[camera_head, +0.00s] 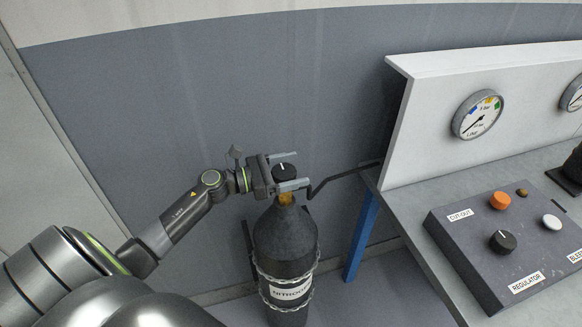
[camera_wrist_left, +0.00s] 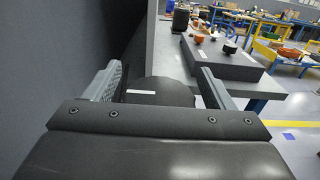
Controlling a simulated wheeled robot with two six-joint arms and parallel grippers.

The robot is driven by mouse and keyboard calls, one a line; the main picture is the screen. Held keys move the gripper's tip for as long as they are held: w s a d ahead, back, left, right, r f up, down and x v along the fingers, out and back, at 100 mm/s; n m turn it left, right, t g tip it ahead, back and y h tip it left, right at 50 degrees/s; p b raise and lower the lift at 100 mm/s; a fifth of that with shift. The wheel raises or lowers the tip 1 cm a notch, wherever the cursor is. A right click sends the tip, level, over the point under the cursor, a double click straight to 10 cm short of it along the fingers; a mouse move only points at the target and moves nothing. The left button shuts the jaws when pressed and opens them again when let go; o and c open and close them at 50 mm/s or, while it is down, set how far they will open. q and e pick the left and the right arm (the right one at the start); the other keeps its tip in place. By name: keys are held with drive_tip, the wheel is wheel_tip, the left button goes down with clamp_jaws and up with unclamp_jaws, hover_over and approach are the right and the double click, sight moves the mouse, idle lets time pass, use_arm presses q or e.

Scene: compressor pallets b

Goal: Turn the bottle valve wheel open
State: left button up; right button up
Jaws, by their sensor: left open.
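The bottle valve wheel (camera_head: 285,172) is a black round knob with a white mark, on top of a dark gas bottle (camera_head: 285,243) with a brass neck. My left gripper (camera_head: 291,171) is open, with one finger on each side of the wheel. In the left wrist view the wheel (camera_wrist_left: 160,91) shows between the two open fingers, its lower part hidden by the gripper body. Whether the fingers touch the wheel cannot be told. My right gripper is not in view.
A chain holds the bottle near the grey wall. A dark bent pipe (camera_head: 335,178) runs from the bottle to the bench. The bench on the right carries a control box (camera_head: 485,262) with knobs and a white panel with a gauge (camera_head: 478,114). A blue leg (camera_head: 360,236) stands beside the bottle.

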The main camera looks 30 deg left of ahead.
use_arm(q)
drive_tip(key=c, duration=1)
